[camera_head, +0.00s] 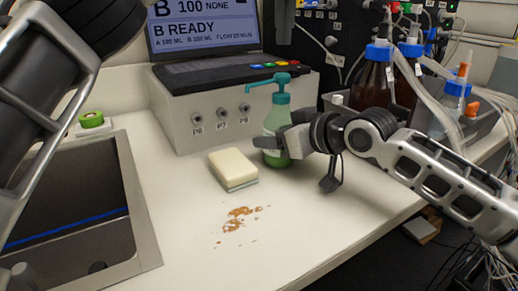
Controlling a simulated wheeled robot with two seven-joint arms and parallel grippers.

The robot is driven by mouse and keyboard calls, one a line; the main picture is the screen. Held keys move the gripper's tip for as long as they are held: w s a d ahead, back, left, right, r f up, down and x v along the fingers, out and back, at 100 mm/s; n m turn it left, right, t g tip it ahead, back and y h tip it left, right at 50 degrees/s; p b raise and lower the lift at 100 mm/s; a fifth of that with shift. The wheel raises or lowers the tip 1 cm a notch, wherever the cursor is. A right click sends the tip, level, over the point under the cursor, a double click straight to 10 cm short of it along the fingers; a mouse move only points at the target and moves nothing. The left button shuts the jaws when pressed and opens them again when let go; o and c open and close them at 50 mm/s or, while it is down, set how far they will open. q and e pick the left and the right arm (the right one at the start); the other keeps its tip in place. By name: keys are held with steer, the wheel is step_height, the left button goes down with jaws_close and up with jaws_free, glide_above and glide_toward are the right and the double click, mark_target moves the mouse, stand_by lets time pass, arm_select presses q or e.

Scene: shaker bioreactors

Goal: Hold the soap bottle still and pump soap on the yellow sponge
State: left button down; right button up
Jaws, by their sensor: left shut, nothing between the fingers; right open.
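The green soap bottle (277,120) stands upright on the white counter, with a teal pump head (268,80) whose spout points left. The pale yellow sponge (233,166), with a greyish underside, lies flat on the counter to the left of the bottle's base. My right gripper (275,144) is at the bottle's lower body from the right and is open. One finger shows in front of the bottle; the other is hidden, and I cannot tell whether they touch it. My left arm crosses the left edge and upper left corner; its fingers are not visible.
A brown spill (240,218) lies in front of the sponge. A dark sink (143,215) is at the left, with a green item (92,120) behind it. A control box (190,110) with a screen stands behind. Blue-capped bottles (374,80) and tubing stand at right.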

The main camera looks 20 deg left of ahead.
steer(key=o, duration=1.4)
